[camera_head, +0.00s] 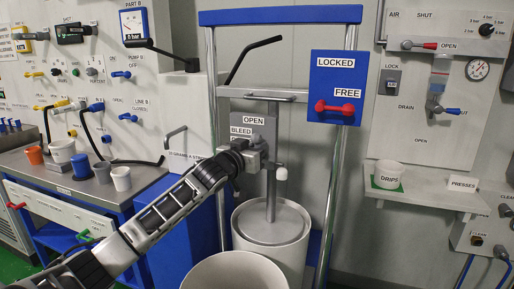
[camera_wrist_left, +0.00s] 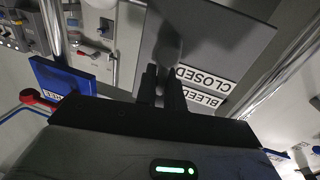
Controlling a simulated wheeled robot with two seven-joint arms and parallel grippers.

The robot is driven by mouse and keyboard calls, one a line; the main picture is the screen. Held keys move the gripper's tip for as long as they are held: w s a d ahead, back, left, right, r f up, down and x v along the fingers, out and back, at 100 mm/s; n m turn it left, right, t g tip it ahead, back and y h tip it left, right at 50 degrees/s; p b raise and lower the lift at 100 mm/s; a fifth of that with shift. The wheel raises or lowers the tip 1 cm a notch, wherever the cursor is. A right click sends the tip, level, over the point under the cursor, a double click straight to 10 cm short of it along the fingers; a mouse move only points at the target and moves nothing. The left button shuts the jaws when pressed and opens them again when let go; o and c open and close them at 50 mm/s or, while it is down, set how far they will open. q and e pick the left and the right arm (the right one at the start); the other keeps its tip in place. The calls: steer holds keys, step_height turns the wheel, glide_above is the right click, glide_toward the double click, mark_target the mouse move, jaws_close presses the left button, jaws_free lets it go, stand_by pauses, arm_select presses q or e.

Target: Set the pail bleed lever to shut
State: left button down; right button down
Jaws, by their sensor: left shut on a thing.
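The grey bleed plate (camera_head: 268,124) stands above a white pail (camera_head: 290,255) with a grey lid. Its OPEN and BLEED labels show in the head view; a lower label is mostly hidden. In the left wrist view, the plate (camera_wrist_left: 225,45) shows CLOSED and BLEED upside down. My left gripper (camera_head: 262,161) is at the plate's lower part, hiding much of the lever. In the wrist view, my left gripper (camera_wrist_left: 163,82) is shut on the grey rounded end of the lever (camera_wrist_left: 168,45). The lever's exact setting is hard to tell. My right gripper is not in view.
A blue LOCKED/FREE panel (camera_head: 335,85) with a red handle (camera_head: 335,108) is right of the plate. An open white bucket (camera_head: 235,277) stands in front. A shelf (camera_head: 430,188) bears a DRIPS cup (camera_head: 388,173). Metal uprights flank the pail.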

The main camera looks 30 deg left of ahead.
arm_select(q)
steer(key=shift+s+a+f+n+t+y+p, duration=0.15)
steer(key=shift+a+f+n+t+y+p, duration=0.35)
steer(key=shift+n, duration=2.85)
steer(key=shift+s+a+f+n+t+y+p, duration=0.1)
steer(key=shift+s+a+f+n+y+p, duration=0.5)
steer(key=shift+n, duration=2.7)
steer(key=shift+w+a+f+n+t+y+p, duration=0.2)
steer(key=shift+a+f+n+y, duration=0.7)
steer(key=shift+n, duration=2.45)
steer(key=shift+r, duration=0.1)
steer(key=c, duration=1.6)
jaws_free()
steer(key=shift+d, duration=0.1)
